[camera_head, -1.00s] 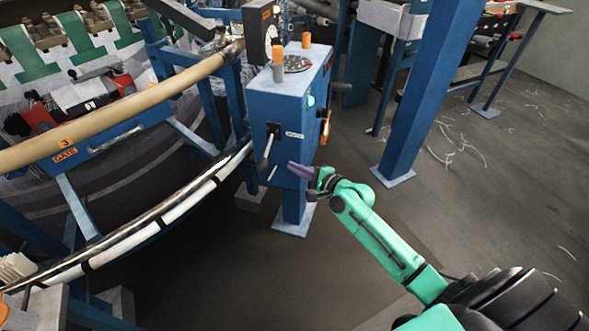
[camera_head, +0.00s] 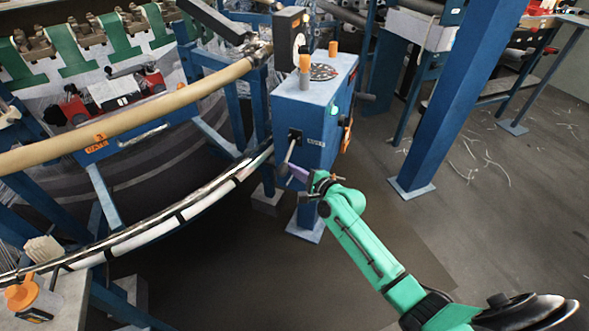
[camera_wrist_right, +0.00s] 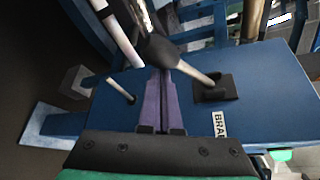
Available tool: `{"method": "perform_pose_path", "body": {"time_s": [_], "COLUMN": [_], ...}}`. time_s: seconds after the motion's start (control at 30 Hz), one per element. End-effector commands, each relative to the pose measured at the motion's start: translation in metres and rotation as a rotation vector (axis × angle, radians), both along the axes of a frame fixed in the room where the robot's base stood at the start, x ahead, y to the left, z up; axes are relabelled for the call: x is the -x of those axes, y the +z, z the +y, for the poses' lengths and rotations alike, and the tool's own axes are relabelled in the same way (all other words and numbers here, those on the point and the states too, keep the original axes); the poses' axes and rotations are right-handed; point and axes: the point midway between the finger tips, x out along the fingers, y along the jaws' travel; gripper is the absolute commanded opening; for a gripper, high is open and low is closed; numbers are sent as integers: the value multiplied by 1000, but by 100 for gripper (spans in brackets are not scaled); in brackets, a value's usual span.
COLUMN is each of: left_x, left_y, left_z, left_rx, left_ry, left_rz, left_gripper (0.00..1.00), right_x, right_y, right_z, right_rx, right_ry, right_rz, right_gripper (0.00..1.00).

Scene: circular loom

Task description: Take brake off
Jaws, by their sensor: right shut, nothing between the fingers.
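The brake lever (camera_head: 289,154) comes out of a black slot on the front of the blue control box (camera_head: 290,105) and points down and toward me. A "BRAKE" label (camera_wrist_right: 219,125) sits beside the slot. In the right wrist view the lever's grey shaft (camera_wrist_right: 195,73) ends in a dark rounded knob (camera_wrist_right: 158,48). My right gripper (camera_head: 292,171) is shut and empty, its purple fingers together. Its fingertips (camera_wrist_right: 160,70) are right at the knob; I cannot tell whether they touch it. My left gripper is not in view.
A thin rod (camera_wrist_right: 120,90) sticks out of the box near the fingers. The curved metal rail (camera_head: 190,208) runs close on the left. A blue post (camera_head: 445,100) stands to the right. The floor (camera_head: 210,285) in front is clear.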

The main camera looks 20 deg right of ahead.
Motion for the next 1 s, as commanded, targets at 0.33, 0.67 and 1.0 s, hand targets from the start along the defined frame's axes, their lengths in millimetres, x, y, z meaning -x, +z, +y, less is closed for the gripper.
{"method": "perform_pose_path", "body": {"time_s": [0.33, 0.67, 1.0], "left_x": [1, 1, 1], "left_y": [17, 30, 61], "left_z": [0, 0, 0], "left_rx": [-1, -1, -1], "left_ry": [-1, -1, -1], "left_rz": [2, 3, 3], "left_gripper": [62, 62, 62], "right_x": [2, 4, 7], "right_y": [6, 11, 24], "right_z": [2, 4, 8], "right_rx": [-38, -72, -138], "right_ry": [0, -1, 2], "right_rz": [43, 80, 154], "right_gripper": [0, 0, 0]}}
